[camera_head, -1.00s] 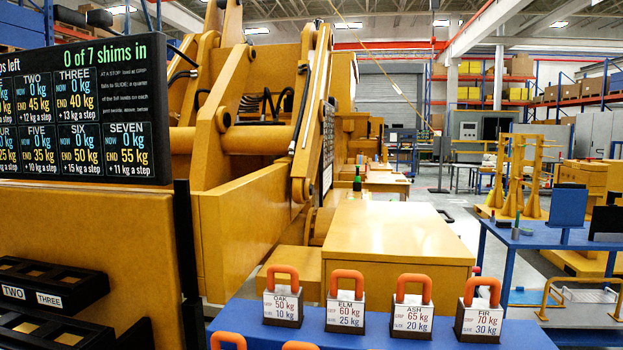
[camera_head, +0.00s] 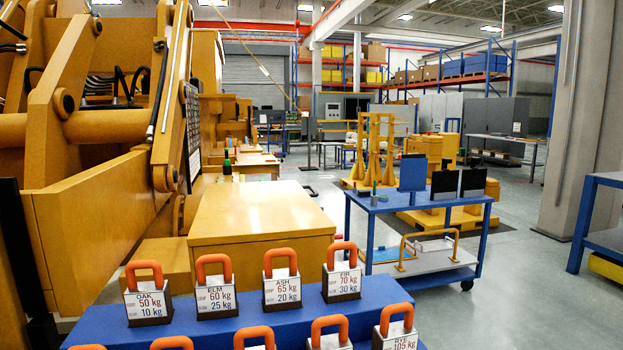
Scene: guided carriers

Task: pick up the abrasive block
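I cannot make out an abrasive block for sure. On the blue-topped cart (camera_head: 420,205), right of the middle, a small greenish flat item (camera_head: 363,190) lies near the left edge, too small to identify. Beside it stands a small thin upright item (camera_head: 374,197). A blue upright panel (camera_head: 412,172) and two dark upright panels (camera_head: 445,186) also stand on this cart. Neither of my grippers is in view.
Weights with orange handles, such as OAK (camera_head: 147,304) and FIR (camera_head: 342,283), stand on a blue stepped stand (camera_head: 110,335) in front. A yellow box (camera_head: 262,220) is behind them. The cart's lower shelf has a yellow rail (camera_head: 428,246). Grey floor (camera_head: 520,290) is open right of the cart.

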